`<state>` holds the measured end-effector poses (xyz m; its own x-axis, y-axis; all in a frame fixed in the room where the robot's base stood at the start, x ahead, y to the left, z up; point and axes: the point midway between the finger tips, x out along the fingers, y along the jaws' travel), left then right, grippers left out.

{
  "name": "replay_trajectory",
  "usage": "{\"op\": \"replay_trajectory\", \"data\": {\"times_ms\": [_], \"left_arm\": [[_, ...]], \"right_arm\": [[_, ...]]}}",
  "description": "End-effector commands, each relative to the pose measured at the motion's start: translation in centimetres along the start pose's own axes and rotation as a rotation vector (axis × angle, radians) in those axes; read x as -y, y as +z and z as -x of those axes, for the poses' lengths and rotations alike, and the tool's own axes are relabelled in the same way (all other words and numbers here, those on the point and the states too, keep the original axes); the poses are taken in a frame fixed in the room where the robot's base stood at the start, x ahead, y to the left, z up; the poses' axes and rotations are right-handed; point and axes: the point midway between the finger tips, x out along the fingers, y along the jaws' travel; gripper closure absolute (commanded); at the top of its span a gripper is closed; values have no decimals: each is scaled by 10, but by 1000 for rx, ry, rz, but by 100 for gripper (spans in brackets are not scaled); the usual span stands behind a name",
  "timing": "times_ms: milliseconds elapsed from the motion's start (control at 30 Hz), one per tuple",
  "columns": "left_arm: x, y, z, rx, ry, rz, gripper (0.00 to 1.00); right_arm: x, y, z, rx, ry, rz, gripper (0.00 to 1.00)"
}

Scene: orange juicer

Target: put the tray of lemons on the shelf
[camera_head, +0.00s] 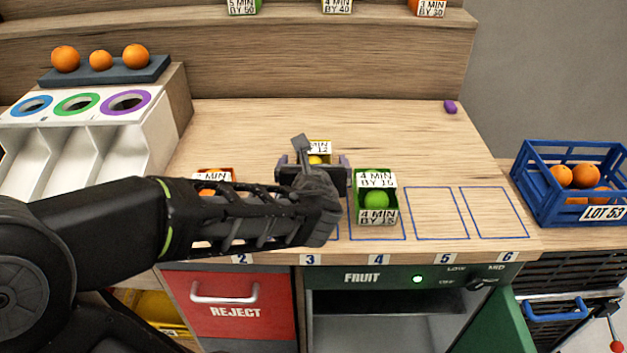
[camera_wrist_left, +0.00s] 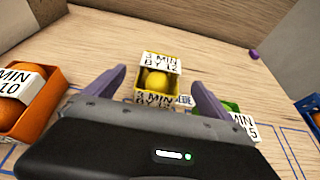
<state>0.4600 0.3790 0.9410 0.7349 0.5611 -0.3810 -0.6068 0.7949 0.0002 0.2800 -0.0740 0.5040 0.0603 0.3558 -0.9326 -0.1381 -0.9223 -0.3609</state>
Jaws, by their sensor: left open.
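The tray of lemons is a small yellow tray with white labels (camera_wrist_left: 146,58); one lemon (camera_wrist_left: 157,82) shows in it in the left wrist view. It stands on the wooden counter near slot 3. In the head view the tray (camera_head: 319,146) is mostly hidden behind my left gripper (camera_head: 312,165). My left gripper is open, its two purple-grey fingers (camera_wrist_left: 160,88) on either side of the tray in the picture; I cannot tell whether they touch it. The stepped wooden shelf (camera_head: 300,50) rises at the back, with labelled trays along its top edge. My right gripper is not in view.
A green tray of limes (camera_head: 376,208) stands close on the right, an orange tray (camera_wrist_left: 32,98) on the left. Marked slots (camera_head: 440,213) at right are empty. A blue crate of oranges (camera_head: 575,185) stands far right, a white sorter (camera_head: 90,140) at left.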

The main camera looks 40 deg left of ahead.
Motion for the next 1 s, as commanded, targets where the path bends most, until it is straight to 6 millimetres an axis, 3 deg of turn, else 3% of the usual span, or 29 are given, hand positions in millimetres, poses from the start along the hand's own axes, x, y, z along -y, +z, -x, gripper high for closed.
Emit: {"op": "replay_trajectory", "data": {"times_ms": [33, 100, 333, 1000], "left_arm": [[0, -4, 5, 8, -2, 5, 6], [1, -4, 15, 7, -4, 3, 6], [1, 0, 37, 2, -3, 1, 6], [1, 0, 41, -1, -2, -1, 6]], "right_arm": [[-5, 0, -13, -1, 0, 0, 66], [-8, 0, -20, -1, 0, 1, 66], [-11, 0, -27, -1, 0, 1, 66], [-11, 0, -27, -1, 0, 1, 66]]}}
